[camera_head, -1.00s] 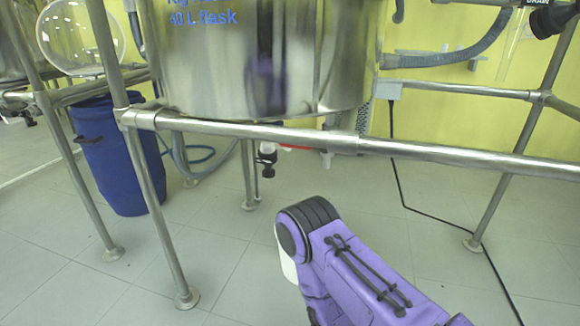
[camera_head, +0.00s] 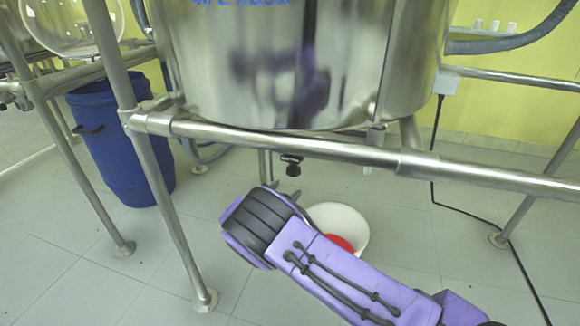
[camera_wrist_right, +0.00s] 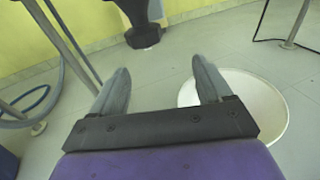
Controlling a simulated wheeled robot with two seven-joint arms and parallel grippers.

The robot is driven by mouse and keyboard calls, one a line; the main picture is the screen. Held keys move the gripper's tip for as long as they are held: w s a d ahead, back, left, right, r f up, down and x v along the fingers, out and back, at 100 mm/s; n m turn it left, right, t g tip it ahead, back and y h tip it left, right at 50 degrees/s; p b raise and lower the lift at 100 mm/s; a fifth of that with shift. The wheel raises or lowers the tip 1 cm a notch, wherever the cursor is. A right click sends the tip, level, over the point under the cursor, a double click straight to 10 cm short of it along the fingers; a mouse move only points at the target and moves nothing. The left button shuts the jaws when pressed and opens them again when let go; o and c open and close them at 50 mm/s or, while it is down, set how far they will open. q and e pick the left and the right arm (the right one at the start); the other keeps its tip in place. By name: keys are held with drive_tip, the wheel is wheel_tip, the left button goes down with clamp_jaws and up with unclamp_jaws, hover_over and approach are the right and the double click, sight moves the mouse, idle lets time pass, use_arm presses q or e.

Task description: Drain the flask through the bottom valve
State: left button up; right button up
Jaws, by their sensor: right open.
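The flask's large steel vessel (camera_head: 290,70), with cut-off blue lettering, hangs in the tube frame. A small black valve part (camera_head: 290,160) shows below the frame rail. My right gripper (camera_head: 283,190) is just below it in the head view, with only its fingertips showing past my purple wrist. In the right wrist view the gripper (camera_wrist_right: 160,66) is open and empty. A dark valve-like part (camera_wrist_right: 143,32) is ahead of its fingers, apart from them. A white bowl or bucket (camera_head: 352,222) stands on the floor, partly hidden by my arm. My left gripper is not in view.
A steel rail (camera_head: 340,150) crosses above my right gripper, and frame legs (camera_head: 165,215) stand to the left. A blue drum (camera_head: 120,140) is behind them. A red patch (camera_head: 340,243) shows at the white bowl. A black cable (camera_head: 436,200) runs down at right.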

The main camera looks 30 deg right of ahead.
sight(295, 169)
drive_tip(key=shift+w+a+r+n+t+h, duration=0.15)
drive_tip(key=shift+w+r+n+t+h, duration=0.2)
drive_tip(key=shift+w+r, duration=0.8)
drive_tip(key=b+x, duration=0.1)
drive_tip(key=x, duration=0.2)
drive_tip(key=b+x, duration=0.1)
drive_tip(key=x, duration=0.1)
drive_tip(key=b+x, duration=0.2)
drive_tip(key=x, duration=0.1)
drive_tip(key=shift+s+d+f, duration=0.1)
drive_tip(key=shift+s+d, duration=0.05)
drive_tip(key=shift+d, duration=0.3)
drive_tip(key=shift+w+d, duration=0.3)
drive_tip(key=shift+d, duration=0.2)
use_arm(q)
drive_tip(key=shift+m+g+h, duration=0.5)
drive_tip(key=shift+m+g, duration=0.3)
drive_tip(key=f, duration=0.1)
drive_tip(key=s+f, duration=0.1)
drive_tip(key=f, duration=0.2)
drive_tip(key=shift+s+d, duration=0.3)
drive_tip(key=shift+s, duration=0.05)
use_arm(e)
drive_tip(key=c, duration=1)
